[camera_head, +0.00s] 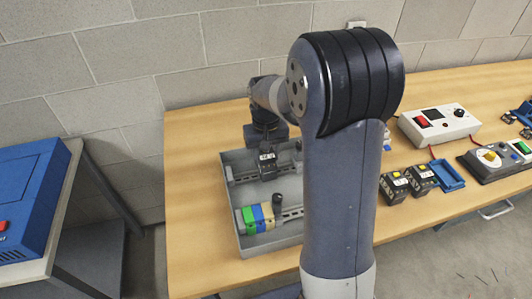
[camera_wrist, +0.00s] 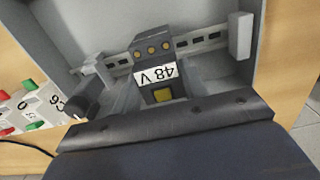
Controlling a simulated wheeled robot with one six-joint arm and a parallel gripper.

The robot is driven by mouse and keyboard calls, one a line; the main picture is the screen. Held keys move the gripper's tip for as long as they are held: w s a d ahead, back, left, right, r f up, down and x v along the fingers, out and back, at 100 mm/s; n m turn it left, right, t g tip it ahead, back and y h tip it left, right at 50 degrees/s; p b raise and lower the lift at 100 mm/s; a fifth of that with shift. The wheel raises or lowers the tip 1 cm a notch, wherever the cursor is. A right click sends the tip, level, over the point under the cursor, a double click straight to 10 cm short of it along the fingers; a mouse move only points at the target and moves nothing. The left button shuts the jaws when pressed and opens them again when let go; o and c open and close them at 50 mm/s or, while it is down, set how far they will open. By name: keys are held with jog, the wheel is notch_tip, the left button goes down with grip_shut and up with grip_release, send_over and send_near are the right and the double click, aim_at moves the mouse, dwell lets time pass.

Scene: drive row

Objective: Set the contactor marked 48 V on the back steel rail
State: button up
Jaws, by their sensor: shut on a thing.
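The contactor marked 48 V (camera_wrist: 159,80) is a dark block with a white label, a yellow square and brass screws. The label reads upside down in the wrist view. My gripper (camera_head: 266,150) is shut on this contactor (camera_head: 267,164) and holds it at the back steel rail (camera_head: 240,178) in the grey enclosure (camera_head: 243,157). The rail also runs behind the contactor in the wrist view (camera_wrist: 207,37). Contactor and rail overlap there; I cannot tell whether it is seated or just above. My arm hides the enclosure's right side.
The front rail (camera_head: 291,214) carries green, blue and tan blocks (camera_head: 258,217). Two dark contactors with yellow squares (camera_head: 394,187) (camera_head: 423,178) stand right of my arm, beside a blue tray (camera_head: 448,175). A white supply box (camera_head: 438,124) is behind them. The bench's left end is clear.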

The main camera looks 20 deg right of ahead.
jog(key=shift+f+b, duration=0.35)
jog(key=shift+f, duration=0.15)
dwell(0.4)
jog(key=o, duration=1.3)
notch_tip(320, 180, up, 11)
jog(key=shift+f, duration=0.1)
notch_tip(320, 180, down, 11)
jog(key=shift+r, duration=0.4)
jog(key=shift+f, duration=0.1)
